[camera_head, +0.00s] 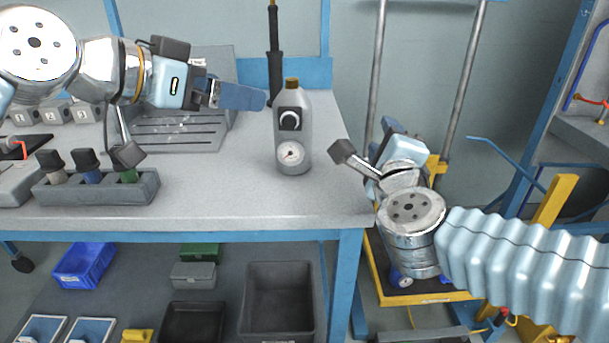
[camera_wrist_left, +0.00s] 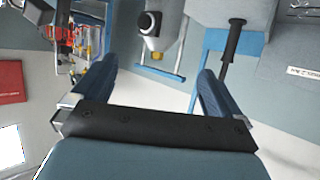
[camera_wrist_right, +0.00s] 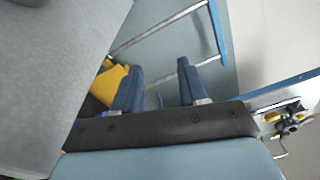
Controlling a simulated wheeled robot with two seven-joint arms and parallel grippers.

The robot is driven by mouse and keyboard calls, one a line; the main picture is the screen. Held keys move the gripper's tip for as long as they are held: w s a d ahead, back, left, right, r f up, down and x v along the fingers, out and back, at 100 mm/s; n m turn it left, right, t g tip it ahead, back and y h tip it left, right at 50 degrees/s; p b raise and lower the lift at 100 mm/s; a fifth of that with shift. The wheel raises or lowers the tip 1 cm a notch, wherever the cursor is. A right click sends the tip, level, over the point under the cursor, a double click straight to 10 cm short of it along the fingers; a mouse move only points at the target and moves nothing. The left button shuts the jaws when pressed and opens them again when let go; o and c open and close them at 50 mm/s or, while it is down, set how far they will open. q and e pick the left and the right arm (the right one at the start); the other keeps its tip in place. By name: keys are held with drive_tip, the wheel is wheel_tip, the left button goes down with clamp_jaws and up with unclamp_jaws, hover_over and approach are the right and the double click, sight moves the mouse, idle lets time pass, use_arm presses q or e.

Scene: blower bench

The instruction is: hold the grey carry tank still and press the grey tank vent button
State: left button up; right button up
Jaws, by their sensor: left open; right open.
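The grey carry tank (camera_head: 306,130) stands upright near the bench's right end. It has a brown cap (camera_head: 292,83), a black round knob or button (camera_head: 290,120) with a pale rim, and a dial gauge (camera_head: 291,153). I cannot tell for sure which part is the vent button. My left gripper (camera_head: 262,99) is open, its fingers pointing right just left of the tank's upper part. In the left wrist view the tank (camera_wrist_left: 168,22) shows beyond and between the open fingers (camera_wrist_left: 155,68). My right gripper (camera_head: 400,140) is open and empty, right of the bench edge; its fingers show apart (camera_wrist_right: 158,70).
A black rod-like tool (camera_head: 274,55) stands behind the tank. A grooved grey plate (camera_head: 180,130) and a rack (camera_head: 100,188) with several capped items lie left on the bench (camera_head: 240,205). The bench top before the tank is clear. A yellow trolley (camera_head: 440,298) stands right.

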sight(281, 100)
use_arm(q)
drive_tip(key=x, duration=1.4)
drive_tip(key=shift+s, duration=0.15)
use_arm(e)
drive_tip(key=s+a+m+t+y, duration=0.1)
drive_tip(key=s+a+y, duration=0.4)
drive_tip(key=s+a, duration=0.5)
drive_tip(key=a+m, duration=0.1)
drive_tip(key=a, duration=0.2)
drive_tip(key=shift+s+r+m+t, duration=0.2)
drive_tip(key=shift+s+m+t, duration=0.05)
drive_tip(key=shift+m+t, duration=0.15)
use_arm(q)
drive_tip(key=shift+c, duration=0.5)
drive_tip(key=c, duration=1.2)
drive_tip(key=shift+c, duration=0.4)
use_arm(e)
clamp_jaws()
drive_tip(key=shift+a, duration=0.1)
